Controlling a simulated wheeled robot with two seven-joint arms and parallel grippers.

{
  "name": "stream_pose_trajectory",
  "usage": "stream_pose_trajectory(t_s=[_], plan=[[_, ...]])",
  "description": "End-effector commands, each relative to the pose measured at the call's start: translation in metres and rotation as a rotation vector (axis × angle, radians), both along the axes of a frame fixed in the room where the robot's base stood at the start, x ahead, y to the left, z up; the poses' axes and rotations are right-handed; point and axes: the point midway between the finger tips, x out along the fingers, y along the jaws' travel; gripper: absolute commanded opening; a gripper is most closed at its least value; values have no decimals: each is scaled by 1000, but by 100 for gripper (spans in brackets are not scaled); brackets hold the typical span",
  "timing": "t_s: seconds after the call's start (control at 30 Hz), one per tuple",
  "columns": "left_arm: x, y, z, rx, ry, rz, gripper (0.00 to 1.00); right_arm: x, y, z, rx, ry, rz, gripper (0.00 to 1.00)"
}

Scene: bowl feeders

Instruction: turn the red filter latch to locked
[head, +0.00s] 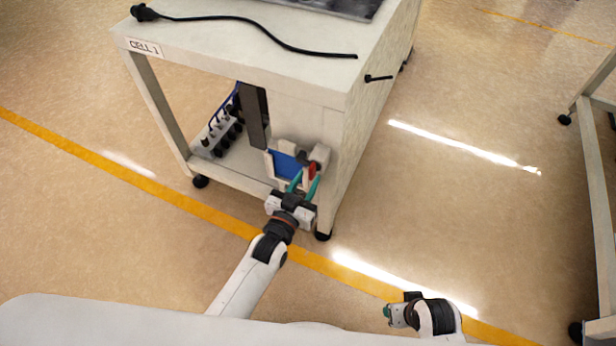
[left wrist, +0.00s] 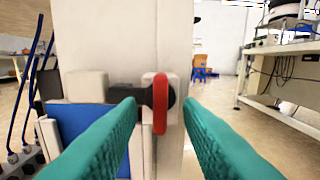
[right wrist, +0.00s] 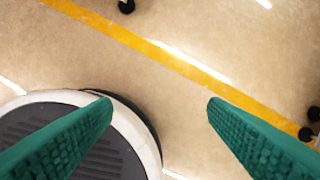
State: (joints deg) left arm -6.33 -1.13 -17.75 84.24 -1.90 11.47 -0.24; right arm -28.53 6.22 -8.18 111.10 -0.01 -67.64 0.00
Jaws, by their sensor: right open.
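The red filter latch (head: 312,171) is on the filter unit low at the near right corner of the CELL 1 cart. In the left wrist view the red latch (left wrist: 160,104) stands upright on a pale block with a dark round fitting behind it. My left gripper (head: 305,182) is open, its teal fingers pointing at the latch. In the left wrist view the latch appears between the two fingertips (left wrist: 160,108); I cannot tell whether they touch it. My right gripper (right wrist: 158,103) is open and empty over the floor; in the head view it is at the lower right (head: 388,312).
The cart (head: 330,90) has a black cable (head: 270,32) on top and a row of dark fittings (head: 220,135) on its lower shelf. A blue panel (head: 286,164) sits beside the latch. Another table (head: 600,140) stands at the right. Floor between is clear.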

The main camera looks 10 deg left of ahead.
Motion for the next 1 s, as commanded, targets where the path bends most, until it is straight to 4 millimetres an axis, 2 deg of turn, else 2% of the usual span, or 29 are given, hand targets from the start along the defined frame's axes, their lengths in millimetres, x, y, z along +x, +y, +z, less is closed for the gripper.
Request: stream_pose_trajectory(t_s=[0.03, 0.3, 0.5, 0.67, 1.0], plan=[[-10, 3, 1, 1, 4, -1, 33, -4, 0, -9, -1, 15, 1, 68], [-66, 21, 0, 2, 5, -1, 33, -11, -1, -40, -2, 29, 4, 68], [-93, 30, 0, 1, 3, -1, 33, -15, -1, -52, -3, 35, 5, 68], [-100, 32, 0, 0, 3, 0, 33, -16, -1, -56, -3, 35, 6, 68], [-100, 32, 0, 0, 2, 0, 33, -17, -1, -57, -3, 36, 6, 68]])
